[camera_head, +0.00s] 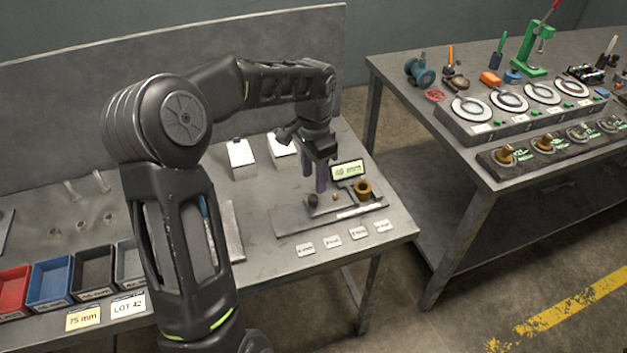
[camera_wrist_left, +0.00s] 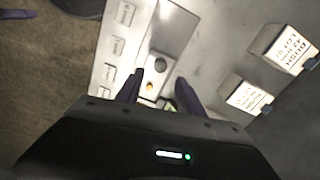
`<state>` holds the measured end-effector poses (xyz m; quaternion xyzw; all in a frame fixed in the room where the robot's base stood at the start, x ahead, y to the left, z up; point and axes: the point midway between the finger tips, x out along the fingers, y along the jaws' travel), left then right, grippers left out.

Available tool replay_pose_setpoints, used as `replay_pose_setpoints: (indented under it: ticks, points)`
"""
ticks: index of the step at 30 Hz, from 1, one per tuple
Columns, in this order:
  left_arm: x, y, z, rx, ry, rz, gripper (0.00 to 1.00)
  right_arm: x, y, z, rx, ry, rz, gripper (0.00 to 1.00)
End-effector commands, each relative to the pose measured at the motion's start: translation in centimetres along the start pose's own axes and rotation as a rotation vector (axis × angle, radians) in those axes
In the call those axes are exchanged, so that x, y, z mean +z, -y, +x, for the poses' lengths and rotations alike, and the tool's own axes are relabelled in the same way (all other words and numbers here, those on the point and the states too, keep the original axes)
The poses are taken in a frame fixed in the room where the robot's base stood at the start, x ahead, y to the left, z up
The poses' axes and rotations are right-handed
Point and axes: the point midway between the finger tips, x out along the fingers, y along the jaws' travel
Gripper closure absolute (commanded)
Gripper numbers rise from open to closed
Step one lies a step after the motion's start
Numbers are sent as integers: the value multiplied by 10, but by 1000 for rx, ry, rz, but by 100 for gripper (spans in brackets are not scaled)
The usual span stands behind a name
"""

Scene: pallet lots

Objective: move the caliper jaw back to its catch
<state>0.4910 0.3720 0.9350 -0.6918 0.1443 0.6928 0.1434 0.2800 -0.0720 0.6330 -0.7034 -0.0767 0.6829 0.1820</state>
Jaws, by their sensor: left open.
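The caliper (camera_head: 345,203) is a grey gauge on a base plate near the table's right end, with a lit display (camera_head: 347,170) that seems to read 48 mm. A dark round knob (camera_head: 313,200) and a small brass piece (camera_head: 335,197) sit on it, and a brass bush (camera_head: 363,189) stands at its right. My left gripper (camera_head: 313,180) is open, pointing down above the knob side. In the left wrist view its purple fingers (camera_wrist_left: 158,96) straddle the brass piece (camera_wrist_left: 150,87), with the dark knob (camera_wrist_left: 160,65) just beyond. I cannot tell whether they touch anything. The jaw and catch are not clearly distinguishable.
Several small label plates (camera_head: 332,242) lie along the front edge. Two white boxes (camera_head: 240,157) stand behind. Coloured bins (camera_head: 51,281) are at the left. Another bench (camera_head: 493,182) with dial gauges stands right, across a gap. A purple finger-like shape (camera_wrist_left: 17,14) shows at the wrist view's corner.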

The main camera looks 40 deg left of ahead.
Motion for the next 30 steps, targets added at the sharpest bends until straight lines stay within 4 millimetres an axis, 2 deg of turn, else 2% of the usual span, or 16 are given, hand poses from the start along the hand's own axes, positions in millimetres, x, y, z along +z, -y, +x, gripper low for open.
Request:
replay_pose_setpoints:
  ticks: [14, 30]
  points:
    - [0, 0, 6, 1, 2, 0, 55, 1, 0, -1, 1, 1, 1, 64]
    - [0, -1, 74, 2, 0, 0, 55, 1, 2, -8, 3, 3, 3, 64]
